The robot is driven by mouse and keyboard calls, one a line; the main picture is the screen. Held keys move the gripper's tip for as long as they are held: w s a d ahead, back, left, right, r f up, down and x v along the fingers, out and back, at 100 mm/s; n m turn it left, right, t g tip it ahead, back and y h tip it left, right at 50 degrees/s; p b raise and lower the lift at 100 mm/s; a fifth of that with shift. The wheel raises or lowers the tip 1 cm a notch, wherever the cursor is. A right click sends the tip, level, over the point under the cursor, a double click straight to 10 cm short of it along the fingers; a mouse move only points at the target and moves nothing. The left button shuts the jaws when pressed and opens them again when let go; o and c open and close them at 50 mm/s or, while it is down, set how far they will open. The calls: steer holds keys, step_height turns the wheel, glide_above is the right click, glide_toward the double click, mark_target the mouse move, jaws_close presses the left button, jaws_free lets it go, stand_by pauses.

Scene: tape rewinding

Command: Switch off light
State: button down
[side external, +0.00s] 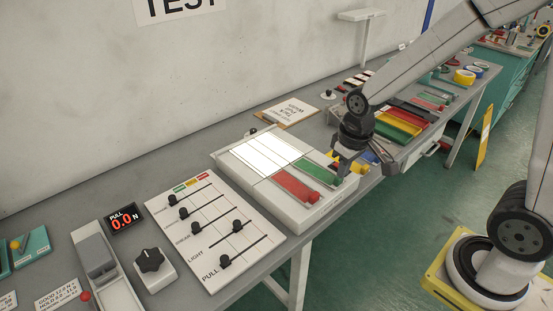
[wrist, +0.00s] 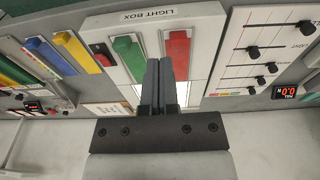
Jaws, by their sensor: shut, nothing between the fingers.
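The light box (side external: 235,165) is a white slab on the bench with a brightly lit white panel (side external: 265,153). A green bar (side external: 322,169) and a red bar (side external: 296,187) lie on its right part. In the wrist view the "LIGHT BOX" label (wrist: 148,15) shows, and my fingers hide part of the lit panel. My gripper (wrist: 166,62) is shut and empty, over the box between the green and red bars in that view. In the side view my gripper (side external: 344,168) is at the box's far right end; contact cannot be told.
Left of the box is a white slider panel (side external: 220,245) with several black knobs and a "LIGHT" label. Beyond it are a "0.0 N" display (side external: 122,218) and a black rotary knob (side external: 149,260). Coloured trays (side external: 400,122) crowd the bench behind my gripper. A clipboard (side external: 291,109) lies near the wall.

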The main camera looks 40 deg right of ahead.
steer(key=w+d+r+g, duration=0.3)
steer(key=w+d+g, duration=0.3)
steer(key=w+d, duration=0.7)
steer(key=shift+w+r, duration=0.35)
steer(key=shift+w, duration=0.1)
steer(key=shift+d, duration=0.1)
steer(key=x, duration=1.4)
steer(key=shift+s, duration=0.15)
steer(key=shift+r, duration=0.1)
stand_by(0.4)
steer(key=shift+s+f+t, duration=0.15)
steer(key=shift+f+t, duration=0.15)
